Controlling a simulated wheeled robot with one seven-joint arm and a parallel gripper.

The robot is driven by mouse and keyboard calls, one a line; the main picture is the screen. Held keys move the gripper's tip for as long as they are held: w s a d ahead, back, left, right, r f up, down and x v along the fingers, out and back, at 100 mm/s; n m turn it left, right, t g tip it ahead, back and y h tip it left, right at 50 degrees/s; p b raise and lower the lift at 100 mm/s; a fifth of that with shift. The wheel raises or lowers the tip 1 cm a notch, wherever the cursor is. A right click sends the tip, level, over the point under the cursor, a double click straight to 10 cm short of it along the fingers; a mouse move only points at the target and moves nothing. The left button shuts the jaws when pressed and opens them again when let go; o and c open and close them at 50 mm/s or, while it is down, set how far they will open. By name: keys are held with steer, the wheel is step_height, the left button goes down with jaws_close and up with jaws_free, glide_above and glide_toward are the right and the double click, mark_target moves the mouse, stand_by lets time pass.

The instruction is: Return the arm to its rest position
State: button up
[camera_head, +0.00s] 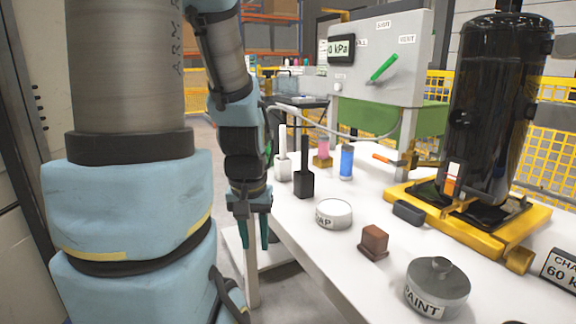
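My arm fills the left of the view and hangs downward. My gripper (255,246) points down beside the near left edge of the white table (315,262). Its two teal fingers are apart with a gap between them, and nothing shows in the gap. It is clear of the objects on the table, and the nearest are the black-handled brush and the round white tin.
The table holds a white tin (333,213), brown block (374,242), paint tin (437,287), black brush (304,180), white brush (282,165) and blue bottle (346,161). A black compressor (493,110) stands on a yellow pallet (470,238). A gauge panel (378,60) stands behind.

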step_height(320, 180, up, 20)
steer(key=p, duration=1.9)
steer(key=shift+r+p, duration=0.15)
steer(key=shift+p, duration=0.15)
steer(key=shift+w, duration=0.1)
stand_by(2.5)
